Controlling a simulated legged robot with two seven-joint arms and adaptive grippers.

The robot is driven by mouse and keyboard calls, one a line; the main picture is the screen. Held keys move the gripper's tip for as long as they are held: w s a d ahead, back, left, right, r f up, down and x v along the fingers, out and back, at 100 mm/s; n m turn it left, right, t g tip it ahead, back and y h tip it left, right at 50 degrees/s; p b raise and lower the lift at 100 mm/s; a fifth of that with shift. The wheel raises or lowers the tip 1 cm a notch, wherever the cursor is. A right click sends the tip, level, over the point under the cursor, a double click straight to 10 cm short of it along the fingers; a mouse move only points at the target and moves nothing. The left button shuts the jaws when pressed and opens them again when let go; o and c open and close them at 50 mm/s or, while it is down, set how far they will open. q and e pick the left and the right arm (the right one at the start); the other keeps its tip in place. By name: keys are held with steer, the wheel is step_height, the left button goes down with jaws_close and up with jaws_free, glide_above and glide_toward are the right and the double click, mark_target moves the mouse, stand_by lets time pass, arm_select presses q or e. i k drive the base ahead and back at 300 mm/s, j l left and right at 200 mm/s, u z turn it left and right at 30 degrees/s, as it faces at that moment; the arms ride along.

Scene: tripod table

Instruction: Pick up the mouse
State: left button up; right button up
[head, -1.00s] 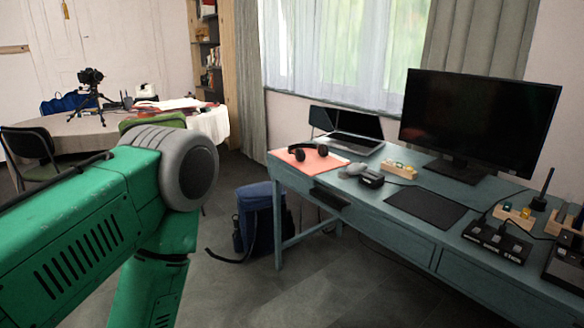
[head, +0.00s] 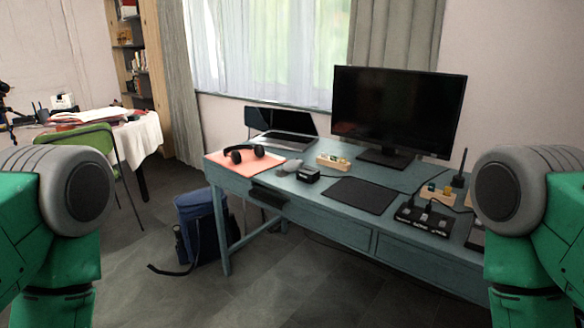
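A small grey rounded object (head: 290,166) lies on the blue-green desk (head: 290,203), just right of the pink mat. It may be the mouse, but it is too small to tell. A dark mouse pad (head: 360,195) lies on the desk in front of the monitor, with nothing on it. My green arms show at the left and right edges, well short of the desk. Both grippers are out of view.
A small black box (head: 308,175) stands beside the grey object. Headphones (head: 244,153) lie on the pink mat (head: 225,168). A laptop (head: 284,139), monitor (head: 397,108) and black control box (head: 424,219) are also there. A blue backpack (head: 199,226) stands on the floor by the desk.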

mark_target(291, 166)
steer(key=i+j+z, duration=0.7)
steer(key=i, duration=0.2)
